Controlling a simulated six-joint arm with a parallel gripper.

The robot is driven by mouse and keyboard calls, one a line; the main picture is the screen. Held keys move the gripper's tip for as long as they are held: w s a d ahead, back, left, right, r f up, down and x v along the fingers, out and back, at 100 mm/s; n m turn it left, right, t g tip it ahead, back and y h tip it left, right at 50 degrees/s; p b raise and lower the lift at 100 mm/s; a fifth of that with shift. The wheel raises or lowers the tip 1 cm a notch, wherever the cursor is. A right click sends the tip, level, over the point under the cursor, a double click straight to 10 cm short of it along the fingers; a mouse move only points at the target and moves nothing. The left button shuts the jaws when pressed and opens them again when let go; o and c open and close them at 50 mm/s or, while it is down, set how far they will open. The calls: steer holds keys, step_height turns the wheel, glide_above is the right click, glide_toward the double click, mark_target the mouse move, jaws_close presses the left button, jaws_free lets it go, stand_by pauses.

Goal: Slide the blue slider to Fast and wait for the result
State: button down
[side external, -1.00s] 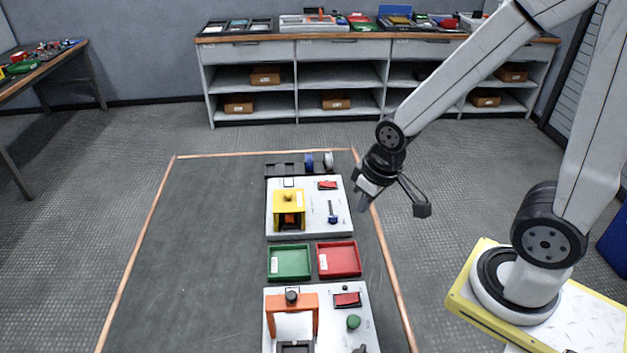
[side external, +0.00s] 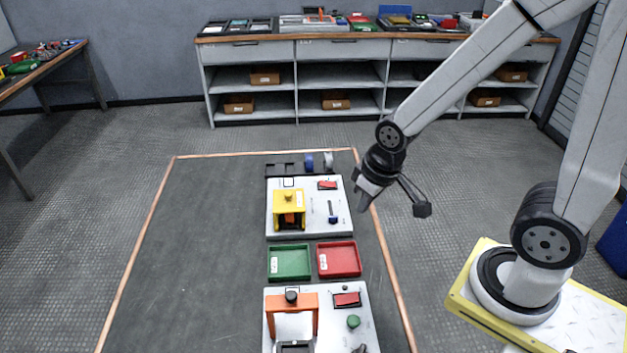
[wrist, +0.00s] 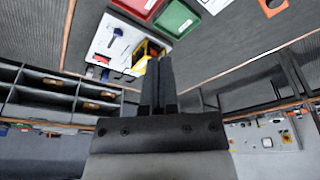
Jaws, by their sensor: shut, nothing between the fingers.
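The blue slider (side external: 333,218) sits at the lower end of its dark slot on the white panel (side external: 313,226) of the far station. It also shows small in the wrist view (wrist: 117,32). The slider's labels are too small to read. My gripper (side external: 362,206) is shut and empty, to the right of the panel and above the bench's right edge, apart from the slider. In the wrist view its closed fingers (wrist: 157,82) point toward the panel and cover part of it.
A yellow frame (side external: 289,197) and a red switch (side external: 327,184) stand on the same panel. Blue and grey cylinders lie behind it. Green (side external: 289,247) and red (side external: 351,258) trays lie nearer, then an orange frame (side external: 306,300). The bench's left side is clear.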

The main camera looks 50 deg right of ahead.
steer(key=c, duration=1.3)
jaws_free()
steer(key=o, duration=0.5)
steer(key=shift+w, duration=0.1)
steer(key=shift+c, duration=0.2)
steer(key=shift+w+d+f+m+g, duration=0.45)
steer(key=shift+w+d+f+m, duration=2.15)
steer(key=shift+m, duration=1.9)
steer(key=shift+w+d+f+m+g, duration=0.4)
steer(key=shift+w+d+f+m, duration=2.15)
steer(key=shift+m, duration=1.95)
steer(key=shift+w+d+f+m+g, duration=0.45)
steer(key=shift+w+d+f+m, duration=1.55)
steer(key=shift+w+f+m, duration=1.85)
